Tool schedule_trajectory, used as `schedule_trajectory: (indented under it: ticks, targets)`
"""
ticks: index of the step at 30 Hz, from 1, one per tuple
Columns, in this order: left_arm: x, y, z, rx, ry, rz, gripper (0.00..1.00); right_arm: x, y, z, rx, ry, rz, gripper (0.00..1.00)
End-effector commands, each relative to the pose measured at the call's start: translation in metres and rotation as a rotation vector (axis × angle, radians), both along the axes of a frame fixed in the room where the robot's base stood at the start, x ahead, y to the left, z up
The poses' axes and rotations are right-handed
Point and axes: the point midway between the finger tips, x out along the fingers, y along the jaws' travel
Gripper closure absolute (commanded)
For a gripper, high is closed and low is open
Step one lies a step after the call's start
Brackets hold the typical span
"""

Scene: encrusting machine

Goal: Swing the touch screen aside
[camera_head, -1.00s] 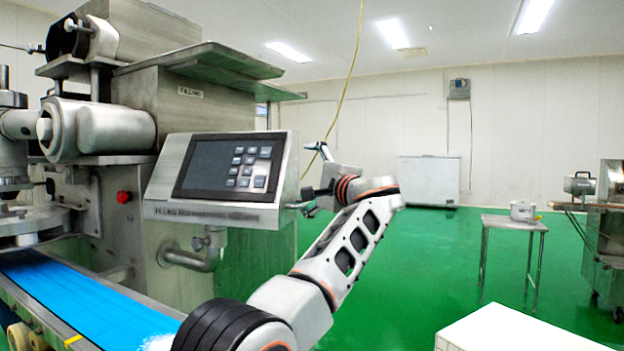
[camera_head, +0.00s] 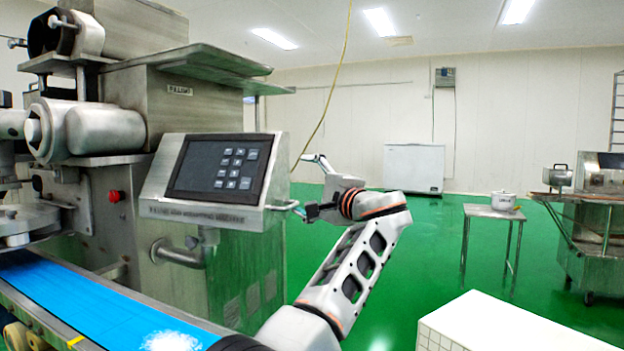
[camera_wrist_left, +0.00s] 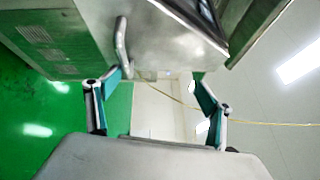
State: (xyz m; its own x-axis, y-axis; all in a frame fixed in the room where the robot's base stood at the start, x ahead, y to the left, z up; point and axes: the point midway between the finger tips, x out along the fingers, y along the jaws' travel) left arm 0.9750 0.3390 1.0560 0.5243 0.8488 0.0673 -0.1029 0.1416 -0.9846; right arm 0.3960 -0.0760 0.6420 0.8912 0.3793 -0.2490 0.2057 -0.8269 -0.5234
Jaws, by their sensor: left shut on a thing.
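The touch screen (camera_head: 213,169) is a dark display with several keys in a tilted steel housing on the side of the machine. A bent steel pipe (camera_head: 183,254) is below it. In the left wrist view, the left finger's tip is at a curved metal bar (camera_wrist_left: 121,42) beside the housing (camera_wrist_left: 165,40). My right gripper is out of view.
The blue conveyor belt (camera_head: 85,300) runs along the lower left. A red button (camera_head: 115,196) is on the machine's side. A white box (camera_head: 515,325) stands at the lower right. A small table (camera_head: 490,212) with a pot (camera_head: 503,200) stands farther back. Green floor between is clear.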

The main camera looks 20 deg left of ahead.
Motion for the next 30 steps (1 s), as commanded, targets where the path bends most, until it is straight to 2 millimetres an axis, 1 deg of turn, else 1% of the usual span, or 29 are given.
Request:
schedule_trajectory:
  ticks: [1, 4, 5, 6, 7, 8, 15, 23, 27, 30]
  targets:
    - [-0.011, -0.015, 0.046, 0.019, -0.059, -0.015, 0.36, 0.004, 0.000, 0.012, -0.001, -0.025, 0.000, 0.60]
    - [-0.014, -0.021, 0.045, 0.019, -0.059, -0.014, 0.37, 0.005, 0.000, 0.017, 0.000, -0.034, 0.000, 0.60]
    - [-0.015, -0.022, 0.044, 0.019, -0.059, -0.014, 0.47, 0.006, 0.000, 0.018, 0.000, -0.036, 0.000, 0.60]
    - [-0.016, -0.024, 0.043, 0.017, -0.057, -0.014, 0.66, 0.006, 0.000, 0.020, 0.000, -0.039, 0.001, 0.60]
    - [-0.017, -0.025, 0.041, 0.017, -0.055, -0.014, 0.80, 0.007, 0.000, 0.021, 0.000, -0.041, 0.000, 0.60]
    - [-0.018, -0.026, 0.039, 0.017, -0.053, -0.013, 0.85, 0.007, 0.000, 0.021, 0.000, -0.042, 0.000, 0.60]
    - [-0.020, -0.035, 0.020, 0.016, -0.032, -0.012, 0.85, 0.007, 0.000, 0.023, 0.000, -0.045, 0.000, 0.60]
    - [-0.019, -0.037, 0.015, 0.016, -0.027, -0.013, 0.85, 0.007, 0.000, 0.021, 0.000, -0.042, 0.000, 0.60]
    - [-0.019, -0.036, 0.016, 0.016, -0.027, -0.013, 0.85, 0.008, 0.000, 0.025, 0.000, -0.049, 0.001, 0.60]
    - [-0.019, -0.036, 0.014, 0.016, -0.025, -0.013, 0.85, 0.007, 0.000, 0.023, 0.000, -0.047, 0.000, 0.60]
